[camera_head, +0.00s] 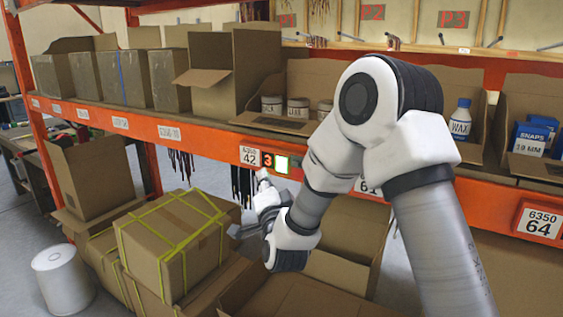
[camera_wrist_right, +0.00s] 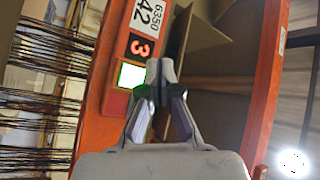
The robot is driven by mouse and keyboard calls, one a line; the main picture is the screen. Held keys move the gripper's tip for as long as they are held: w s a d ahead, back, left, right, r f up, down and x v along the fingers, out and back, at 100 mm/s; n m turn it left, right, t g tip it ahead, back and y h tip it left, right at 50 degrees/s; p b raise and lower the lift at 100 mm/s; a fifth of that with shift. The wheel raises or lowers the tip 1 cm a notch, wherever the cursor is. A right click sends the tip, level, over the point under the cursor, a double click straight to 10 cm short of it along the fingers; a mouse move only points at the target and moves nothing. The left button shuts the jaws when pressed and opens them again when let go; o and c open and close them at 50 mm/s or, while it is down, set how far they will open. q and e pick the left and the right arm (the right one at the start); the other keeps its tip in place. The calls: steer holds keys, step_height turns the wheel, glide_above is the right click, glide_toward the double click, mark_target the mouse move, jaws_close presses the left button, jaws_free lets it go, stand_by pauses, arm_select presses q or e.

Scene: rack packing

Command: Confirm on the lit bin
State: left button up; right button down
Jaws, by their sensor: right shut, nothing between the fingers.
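The lit button (camera_head: 281,164) glows white with a green edge on the orange shelf beam, beside a red "3" display (camera_head: 267,160) and the label 42 (camera_head: 250,157). The wrist view also shows the lit button (camera_wrist_right: 131,75), the display (camera_wrist_right: 140,47) and the label (camera_wrist_right: 148,14). My right gripper (camera_head: 262,174) is shut and empty, close to the beam just below the display and button. In the wrist view its closed fingertips (camera_wrist_right: 159,72) are beside the button; I cannot tell whether they touch it. My left gripper is not in view.
Above the beam an open carton bin (camera_head: 270,122) holds white jars (camera_head: 298,107). Blue boxes (camera_head: 530,139) and a WAX bottle (camera_head: 460,120) stand farther right. A yellow-strapped carton (camera_head: 175,240) and open boxes crowd the space below. Dark thin strands (camera_head: 243,185) hang under the beam.

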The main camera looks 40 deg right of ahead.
mark_target(275, 161)
steer(key=d, duration=0.1)
steer(key=w+d, duration=0.1)
steer(key=d, duration=0.2)
steer(key=shift+w, duration=0.25)
steer(key=shift+w+d, duration=0.1)
stand_by(1.1)
steer(key=shift+w+d, duration=0.15)
steer(key=shift+d, duration=0.25)
steer(key=shift+w+d, duration=0.15)
steer(key=shift+d, duration=0.2)
stand_by(0.5)
steer(key=shift+a, duration=0.1)
steer(key=shift+s+a+b, duration=0.2)
steer(key=shift+a+b, duration=0.15)
steer(key=shift+b, duration=0.1)
steer(key=shift+s+a, duration=0.15)
steer(key=shift+a, duration=0.2)
